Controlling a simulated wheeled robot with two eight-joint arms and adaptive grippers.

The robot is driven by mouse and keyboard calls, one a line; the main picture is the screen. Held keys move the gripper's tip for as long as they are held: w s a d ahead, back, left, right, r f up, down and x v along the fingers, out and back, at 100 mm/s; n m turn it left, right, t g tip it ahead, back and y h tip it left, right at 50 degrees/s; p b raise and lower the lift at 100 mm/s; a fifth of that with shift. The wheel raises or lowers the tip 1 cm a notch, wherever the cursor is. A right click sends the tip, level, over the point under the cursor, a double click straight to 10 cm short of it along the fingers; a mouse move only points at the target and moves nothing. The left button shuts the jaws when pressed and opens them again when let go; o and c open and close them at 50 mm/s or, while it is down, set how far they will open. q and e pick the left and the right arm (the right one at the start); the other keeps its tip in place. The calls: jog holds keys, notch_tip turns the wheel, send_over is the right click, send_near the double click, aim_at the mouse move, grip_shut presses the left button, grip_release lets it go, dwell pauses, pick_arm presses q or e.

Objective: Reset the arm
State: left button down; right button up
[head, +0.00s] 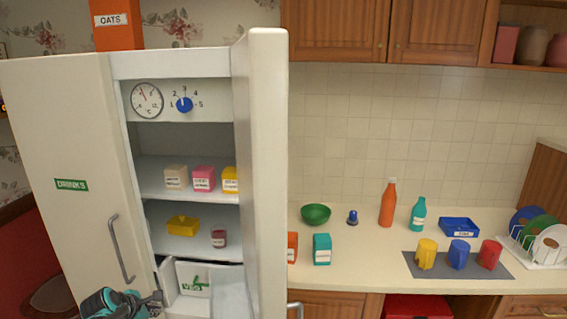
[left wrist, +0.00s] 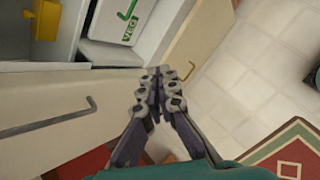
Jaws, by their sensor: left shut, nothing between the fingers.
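My left gripper (head: 157,299) is low in front of the open fridge, near the lower edge of the head view. In the left wrist view its fingers (left wrist: 160,80) are closed together with nothing between them. The fridge door marked DRINKS (head: 85,210) stands open on the left, its grey handle (head: 121,250) just above and left of my gripper. The white VEG drawer (head: 195,283) is behind and right of the gripper; it also shows in the left wrist view (left wrist: 125,22). The gripper holds nothing. My right gripper is not in view.
Fridge shelves hold small boxes, a yellow tray (head: 183,225) and a jar (head: 219,238). The counter (head: 360,265) at right carries a green bowl (head: 316,214), bottles and cups. Tiled floor (left wrist: 250,80) is clear beside the gripper.

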pick_arm(q)
jog(key=s+d+r+m+g, duration=0.1)
jog(key=s+d+r+m, duration=0.3)
jog(key=s+d+m, duration=0.5)
jog(key=s+d+r+m, duration=0.3)
jog(key=s+d+m, duration=0.5)
jog(key=s, duration=0.1)
jog(key=s+d+f+m, duration=0.2)
jog(key=s+d+m, duration=0.1)
jog(key=s+m, duration=0.5)
jog(key=shift+y, duration=0.4)
